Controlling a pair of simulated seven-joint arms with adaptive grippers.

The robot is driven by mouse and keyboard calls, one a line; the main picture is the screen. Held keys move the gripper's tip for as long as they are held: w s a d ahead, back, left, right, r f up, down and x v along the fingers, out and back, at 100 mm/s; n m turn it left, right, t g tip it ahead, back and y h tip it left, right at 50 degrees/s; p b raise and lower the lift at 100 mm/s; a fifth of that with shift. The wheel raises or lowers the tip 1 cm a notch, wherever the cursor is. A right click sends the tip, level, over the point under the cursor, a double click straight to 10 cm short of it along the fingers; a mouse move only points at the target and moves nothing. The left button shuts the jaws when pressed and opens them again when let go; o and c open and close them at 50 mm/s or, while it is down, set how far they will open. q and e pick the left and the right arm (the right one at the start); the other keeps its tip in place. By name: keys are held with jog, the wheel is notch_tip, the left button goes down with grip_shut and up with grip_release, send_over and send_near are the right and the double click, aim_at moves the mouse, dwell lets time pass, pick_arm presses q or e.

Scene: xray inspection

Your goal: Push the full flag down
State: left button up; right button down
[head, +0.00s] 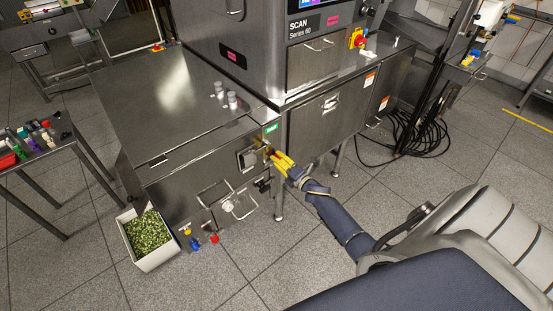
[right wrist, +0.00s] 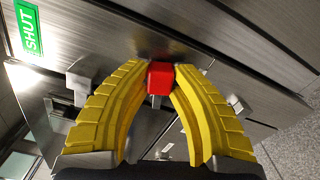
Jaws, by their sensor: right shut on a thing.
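My right gripper (head: 275,156) reaches the front face of the steel cabinet (head: 215,150), just below a small green label (head: 271,128). In the right wrist view, its two yellow curved fingers (right wrist: 160,72) close on a small red block (right wrist: 160,82), which may be the full flag. The fingertips touch the block's sides. The green label reads SHUT in the right wrist view (right wrist: 29,31). My left gripper is not in view.
A square metal fitting (head: 249,158) sits left of the gripper, with a handle (head: 237,204) below. Small grey containers (head: 232,101) stand on top. A white bin (head: 147,240) of green bits stands on the floor.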

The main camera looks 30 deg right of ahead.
jog(key=shift+d+f+m, duration=0.1)
jog(key=shift+f+m, duration=0.2)
jog(key=shift+m, duration=0.55)
jog(key=shift+f+m, duration=0.3)
jog(key=shift+m, duration=0.55)
jog(key=c, duration=1.2)
grip_release()
jog(key=shift+f, duration=0.1)
jog(key=shift+o, duration=0.2)
jog(key=s+d, duration=0.1)
jog(key=s, duration=1.1)
jog(key=shift+d, duration=0.15)
